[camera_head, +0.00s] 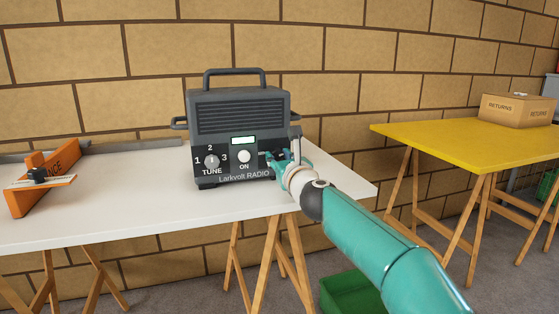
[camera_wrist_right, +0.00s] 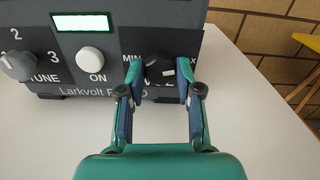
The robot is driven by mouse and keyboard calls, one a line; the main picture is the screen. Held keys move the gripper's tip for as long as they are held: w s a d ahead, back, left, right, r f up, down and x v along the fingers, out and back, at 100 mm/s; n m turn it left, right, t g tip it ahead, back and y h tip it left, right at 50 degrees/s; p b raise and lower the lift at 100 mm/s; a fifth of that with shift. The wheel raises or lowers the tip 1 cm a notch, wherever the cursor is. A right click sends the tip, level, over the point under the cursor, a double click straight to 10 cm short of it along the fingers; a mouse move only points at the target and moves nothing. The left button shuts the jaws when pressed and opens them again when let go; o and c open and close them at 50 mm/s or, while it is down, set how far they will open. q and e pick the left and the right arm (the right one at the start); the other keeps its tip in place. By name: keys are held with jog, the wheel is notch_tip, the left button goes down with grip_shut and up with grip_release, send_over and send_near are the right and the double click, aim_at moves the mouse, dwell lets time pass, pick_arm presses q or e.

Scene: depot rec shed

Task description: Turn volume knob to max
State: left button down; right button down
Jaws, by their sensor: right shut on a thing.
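The grey Larkvolt radio (camera_head: 240,115) stands upright on the white table. My right gripper (camera_head: 280,158) is at the lower right of its front panel. In the right wrist view, the gripper's two fingers are shut on the dark volume knob (camera_wrist_right: 157,66), one on each side. MIN shows left of the knob, and only the end of the right label shows. A short light mark shows on the knob's lower right. The fingers hide part of the label below. In the head view the gripper covers the knob. My left gripper is not in view.
The TUNE knob (camera_head: 212,161) and white ON button (camera_head: 244,156) sit left of my gripper, under a lit display (camera_head: 243,141). An orange object (camera_head: 43,180) lies on the white table (camera_head: 120,212). A yellow table (camera_head: 465,143) with a RETURNS box (camera_head: 516,110) stands right.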

jog(key=shift+w+f+m, duration=0.1)
jog(key=shift+f+m, duration=0.45)
jog(key=shift+m, duration=0.75)
jog(key=c, duration=0.9)
grip_release()
jog(key=shift+o, duration=0.7)
jog(key=shift+r, duration=0.3)
jog(key=shift+r, duration=0.1)
